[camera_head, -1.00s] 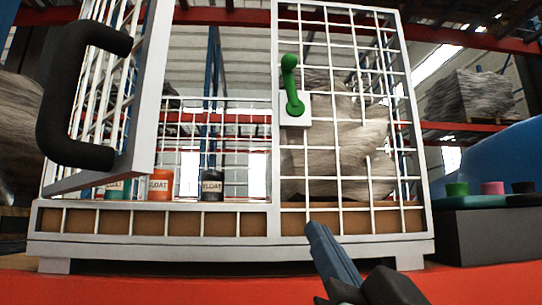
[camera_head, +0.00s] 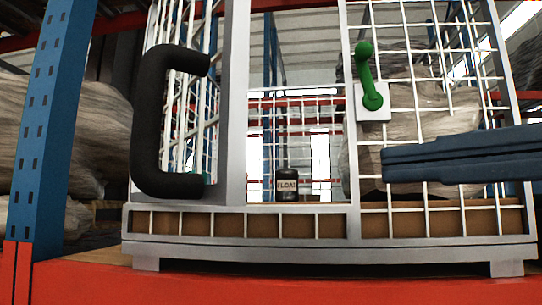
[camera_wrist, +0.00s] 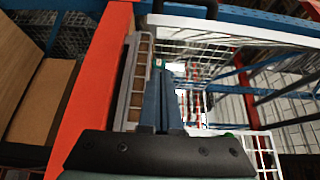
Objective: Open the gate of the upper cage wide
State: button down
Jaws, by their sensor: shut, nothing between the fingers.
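The upper cage (camera_head: 230,252) has white bars and a light grey frame and stands on the red shelf. Its gate (camera_head: 236,110) is at the left, swung out towards me and seen at a steep angle, with a thick black handle (camera_head: 147,125) on it. The opening between gate and fixed right panel is visible. A green lever (camera_head: 366,75) on a white plate is on that panel. My gripper (camera_head: 386,165) is shut and empty, reaching in from the right in front of the panel, well right of the handle. It also shows in the wrist view (camera_wrist: 158,95).
A black float can (camera_head: 287,185) stands inside the cage. Wrapped goods (camera_head: 430,135) show behind the right panel. A blue rack post (camera_head: 50,120) stands left of the cage, close to the gate. The red beam (camera_head: 330,290) runs along the front.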

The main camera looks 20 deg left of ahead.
jog(key=a+p, duration=0.5)
jog(key=a, duration=0.5)
jog(key=shift+s+a, duration=0.4)
jog(key=shift+s, duration=0.05)
jog(key=shift+s, duration=0.1)
